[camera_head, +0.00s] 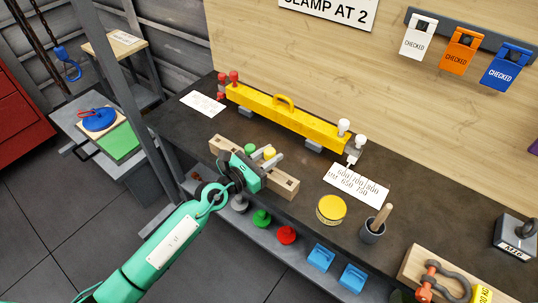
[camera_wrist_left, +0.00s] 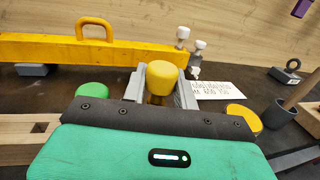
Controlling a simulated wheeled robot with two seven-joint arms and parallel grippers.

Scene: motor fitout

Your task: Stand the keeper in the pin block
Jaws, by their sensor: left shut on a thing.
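The pin block is a long wooden block (camera_head: 286,185) with square holes, lying on the dark bench; its left end shows in the left wrist view (camera_wrist_left: 15,140). My left gripper (camera_head: 270,160) is over the middle of the block and hides much of it. In the left wrist view its two grey fingers (camera_wrist_left: 160,88) are shut on a yellow-headed pin (camera_wrist_left: 162,75), seemingly the keeper. The yellow head (camera_head: 269,152) stands upright; its lower end is hidden, so I cannot tell whether it is in a hole. A green-headed pin (camera_wrist_left: 92,89) is to its left. My right gripper is not in view.
A yellow beam (camera_head: 280,115) with a handle lies behind the block. A yellow-lidded tin (camera_head: 331,208), a dark cup (camera_head: 372,230) with a wooden handle and a printed card (camera_head: 357,185) stand to the right. Green and red knobs (camera_head: 286,235) and blue items (camera_head: 321,257) sit on the lower shelf.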

